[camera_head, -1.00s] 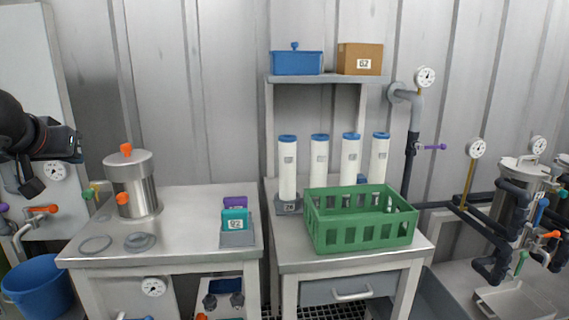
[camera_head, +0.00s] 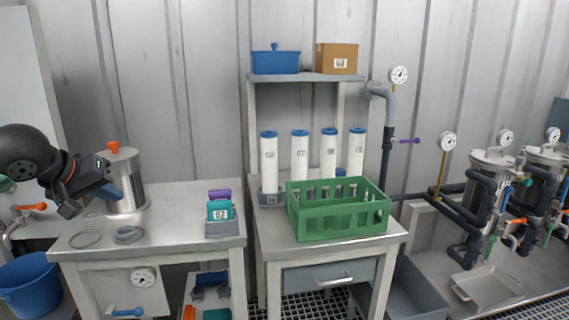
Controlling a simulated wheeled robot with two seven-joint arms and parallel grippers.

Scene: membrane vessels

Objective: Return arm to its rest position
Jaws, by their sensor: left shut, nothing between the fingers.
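My left gripper (camera_head: 98,200) comes in from the left on its dark arm, in front of the steel pot (camera_head: 126,178) with the orange knob. It looks shut and empty, and it hides part of the pot. I cannot tell whether it touches the pot. My right gripper is not in view.
The left steel table (camera_head: 180,222) bears flat rings (camera_head: 130,234) and a small holder with teal and purple pieces (camera_head: 219,210). The right table has a green crate (camera_head: 338,222) and several white cartridges (camera_head: 299,157). A blue bucket (camera_head: 38,283) stands at lower left. Piped vessels (camera_head: 490,190) stand at right.

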